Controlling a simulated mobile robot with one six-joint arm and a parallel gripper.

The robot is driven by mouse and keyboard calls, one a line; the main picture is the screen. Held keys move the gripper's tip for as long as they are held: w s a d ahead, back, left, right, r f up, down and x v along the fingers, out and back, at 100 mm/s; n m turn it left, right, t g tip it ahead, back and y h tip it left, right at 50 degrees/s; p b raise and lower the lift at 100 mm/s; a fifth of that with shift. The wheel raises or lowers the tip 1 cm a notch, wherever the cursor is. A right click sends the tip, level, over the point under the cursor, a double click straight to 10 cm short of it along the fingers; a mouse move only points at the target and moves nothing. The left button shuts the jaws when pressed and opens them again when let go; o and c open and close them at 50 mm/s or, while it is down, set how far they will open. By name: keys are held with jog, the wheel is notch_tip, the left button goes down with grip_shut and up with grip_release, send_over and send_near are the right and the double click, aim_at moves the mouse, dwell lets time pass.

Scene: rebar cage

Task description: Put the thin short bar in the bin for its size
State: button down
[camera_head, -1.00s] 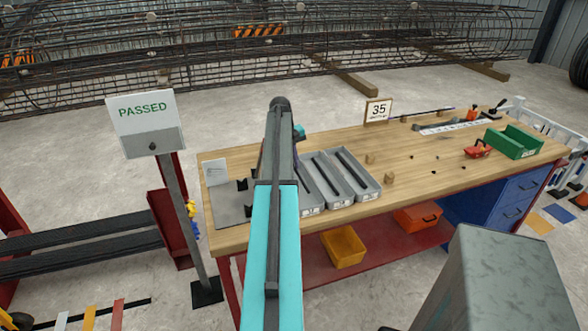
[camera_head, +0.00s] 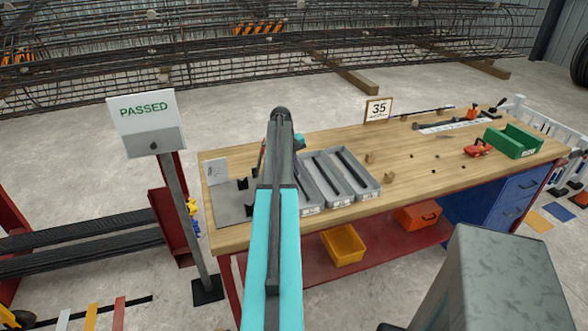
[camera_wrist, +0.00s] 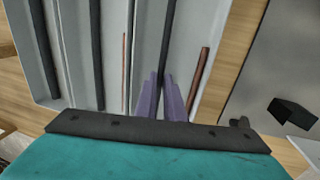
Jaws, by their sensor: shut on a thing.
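My gripper (camera_wrist: 162,95), with purple fingers, is shut over the grey trays in the wrist view. A dark bar (camera_wrist: 168,35) runs up from between the fingertips; I cannot tell whether it is the held thin short bar or lies in the tray behind. A thin reddish bar (camera_wrist: 124,70) lies left of the fingers, apart from them. A thicker reddish-brown bar (camera_wrist: 200,80) lies to their right. The grey size bins (camera_head: 366,193) stand side by side on the bench, with dark bars in them. In the head view my arm hides the gripper's fingers and the leftmost bin.
A grey plate with black V-blocks (camera_head: 242,184) lies left of the bins on the wooden bench (camera_head: 420,165). A PASSED sign (camera_head: 146,122) stands left of the bench.

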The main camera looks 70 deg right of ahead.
jog(key=shift+f, duration=0.25)
jog(key=c, duration=1.9)
grip_release()
jog(key=shift+o, duration=0.2)
jog(key=shift+r, duration=0.1)
jog(key=shift+r, duration=0.6)
notch_tip(320, 180, up, 12)
jog(key=w+a+b, duration=0.1)
jog(key=b, duration=0.1)
jog(key=shift+w+a+f, duration=0.2)
jog(key=shift+w+a, duration=0.05)
jog(key=shift+w, duration=0.15)
